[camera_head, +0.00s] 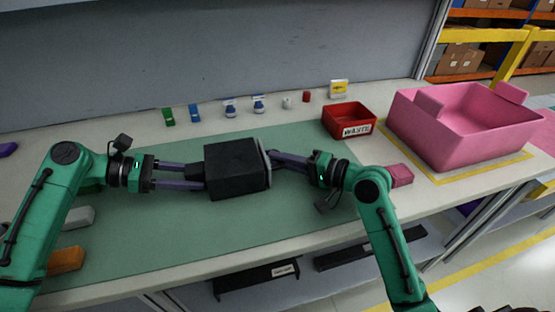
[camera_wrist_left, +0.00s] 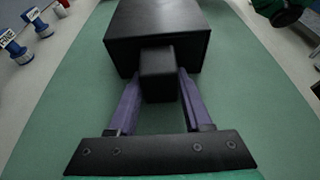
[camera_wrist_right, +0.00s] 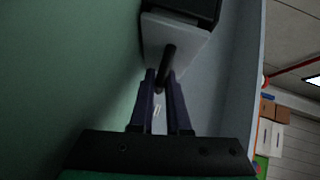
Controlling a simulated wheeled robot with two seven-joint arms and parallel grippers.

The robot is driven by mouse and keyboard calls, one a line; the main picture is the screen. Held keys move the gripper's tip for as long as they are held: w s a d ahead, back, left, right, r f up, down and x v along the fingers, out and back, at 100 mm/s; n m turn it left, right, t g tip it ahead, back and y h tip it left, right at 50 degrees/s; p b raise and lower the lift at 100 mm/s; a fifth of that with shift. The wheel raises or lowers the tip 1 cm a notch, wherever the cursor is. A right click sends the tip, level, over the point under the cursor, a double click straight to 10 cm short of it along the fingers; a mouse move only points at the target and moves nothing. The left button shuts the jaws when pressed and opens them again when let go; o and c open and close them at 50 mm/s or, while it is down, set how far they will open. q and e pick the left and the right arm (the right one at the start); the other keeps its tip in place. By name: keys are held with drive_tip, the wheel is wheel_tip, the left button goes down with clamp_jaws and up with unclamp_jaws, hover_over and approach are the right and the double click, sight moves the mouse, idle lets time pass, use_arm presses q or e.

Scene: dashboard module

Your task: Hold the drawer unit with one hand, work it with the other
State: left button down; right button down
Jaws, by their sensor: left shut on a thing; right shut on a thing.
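The black drawer unit (camera_head: 232,170) is a box on the green mat (camera_head: 150,230), between my two grippers. My left gripper (camera_head: 200,177) is shut on a black block-shaped grip (camera_wrist_left: 158,74) that sticks out of the unit's left side. My right gripper (camera_head: 274,162) is at the unit's right side, where a light grey drawer front (camera_wrist_right: 172,42) shows. In the right wrist view its fingers (camera_wrist_right: 165,85) are shut on the dark bar handle (camera_wrist_right: 167,68) of that front. The drawer's inside is hidden.
A red labelled bin (camera_head: 348,120) and a large pink tub (camera_head: 465,125) stand at the right. Several small items, among them a green one (camera_head: 168,117), line the back. Orange (camera_head: 66,260) and white (camera_head: 80,216) pieces lie at left. The front mat is clear.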

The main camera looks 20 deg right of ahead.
drive_tip(key=d, duration=0.6)
drive_tip(key=shift+d, duration=0.35)
drive_tip(key=c, duration=1.2)
unclamp_jaws()
drive_tip(key=shift+o, duration=0.2)
drive_tip(key=v, duration=1.2)
drive_tip(key=shift+f, duration=0.1)
use_arm(q)
drive_tip(key=shift+c, duration=1.2)
unclamp_jaws()
